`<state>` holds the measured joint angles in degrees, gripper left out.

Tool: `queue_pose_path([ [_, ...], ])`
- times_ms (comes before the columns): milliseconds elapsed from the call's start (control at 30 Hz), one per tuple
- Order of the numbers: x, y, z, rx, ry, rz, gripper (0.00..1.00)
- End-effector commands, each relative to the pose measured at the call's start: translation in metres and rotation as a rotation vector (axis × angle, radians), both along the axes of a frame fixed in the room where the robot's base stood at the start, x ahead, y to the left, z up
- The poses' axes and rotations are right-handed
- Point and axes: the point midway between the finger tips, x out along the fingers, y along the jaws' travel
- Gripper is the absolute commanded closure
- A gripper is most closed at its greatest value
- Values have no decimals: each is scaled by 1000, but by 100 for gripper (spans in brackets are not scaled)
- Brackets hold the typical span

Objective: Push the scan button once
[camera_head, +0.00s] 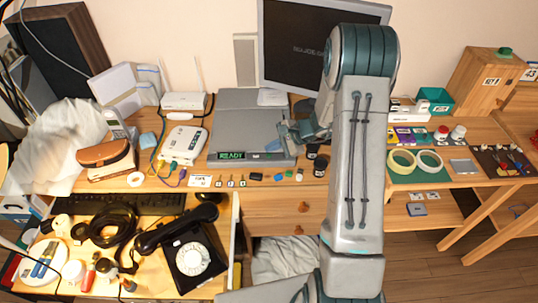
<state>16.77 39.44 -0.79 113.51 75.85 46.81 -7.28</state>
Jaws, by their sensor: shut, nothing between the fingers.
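The grey flat scanner (240,112) lies on the desk against the wall, left of my arm. A display reading "READY" (231,155) glows green on its front edge. My gripper (280,140) is shut and empty over the right front part of the scanner, to the right of the display. The scan button cannot be made out clearly; my gripper and wrist cover part of that front area. Whether the fingertips touch the scanner cannot be told from this view.
A monitor (308,45) stands behind the scanner. A white box device (184,145) with cables is to its left. Small blocks and tags lie along the desk's front edge. A black dial phone (195,258) sits in front on the left. Tape rolls (401,162) lie right of my arm.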

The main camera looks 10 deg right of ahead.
Motion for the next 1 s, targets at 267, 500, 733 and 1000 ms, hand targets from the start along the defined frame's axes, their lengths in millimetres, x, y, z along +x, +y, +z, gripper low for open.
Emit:
queue_pose_path([
  [267, 0, 0, 0, 0, 0, 0, 100],
  [500, 0, 0, 0, 0, 0, 0, 100],
  [733, 0, 0, -2, 0, 0, 0, 100],
  [1000, 0, 0, -9, 0, -1, 0, 100],
])
